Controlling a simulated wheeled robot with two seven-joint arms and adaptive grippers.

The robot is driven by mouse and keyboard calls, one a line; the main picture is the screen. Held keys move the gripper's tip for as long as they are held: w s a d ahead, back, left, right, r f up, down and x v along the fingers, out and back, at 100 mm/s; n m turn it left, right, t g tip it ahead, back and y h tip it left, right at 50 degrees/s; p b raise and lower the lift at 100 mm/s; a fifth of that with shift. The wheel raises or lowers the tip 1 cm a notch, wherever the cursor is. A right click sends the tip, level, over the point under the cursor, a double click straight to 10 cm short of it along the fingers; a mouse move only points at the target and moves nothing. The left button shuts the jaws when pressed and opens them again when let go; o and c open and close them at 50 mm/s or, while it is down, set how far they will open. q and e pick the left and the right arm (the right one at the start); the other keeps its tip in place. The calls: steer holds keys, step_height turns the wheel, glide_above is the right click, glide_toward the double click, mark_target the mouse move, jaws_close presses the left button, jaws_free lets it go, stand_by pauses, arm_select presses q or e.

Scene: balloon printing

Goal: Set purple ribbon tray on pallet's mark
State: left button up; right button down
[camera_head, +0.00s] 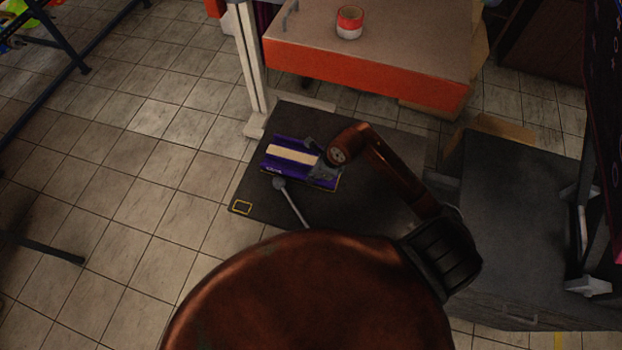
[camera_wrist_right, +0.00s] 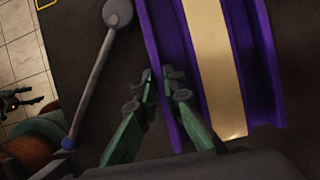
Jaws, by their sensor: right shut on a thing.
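The purple ribbon tray (camera_head: 272,165) has a cream strip along its middle and is over the dark pallet (camera_head: 375,205); I cannot tell whether it touches the surface. It also shows large in the right wrist view (camera_wrist_right: 176,60). My right gripper (camera_head: 320,172) is at the tray's right end in the head view. In the right wrist view its fingers (camera_wrist_right: 160,75) close on the tray's side wall. A small yellow rectangular outline (camera_head: 241,207) is at the pallet's lower left corner. A thin yellow line shows along the tray's lower right edge.
A grey rod with a round end (camera_head: 279,183) is close beside the tray. An orange-sided table (camera_head: 400,80) with a red-and-white roll (camera_head: 350,22) is behind the pallet. A pale post (camera_head: 252,70) stands at its back left. Tiled floor at left is mostly clear.

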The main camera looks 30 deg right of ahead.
step_height(320, 180, down, 2)
steer(key=shift+a, duration=0.1)
steer(key=c, duration=2)
jaws_free()
steer(key=shift+s, duration=0.1)
steer(key=shift+c, duration=0.2)
steer(key=v, duration=1.2)
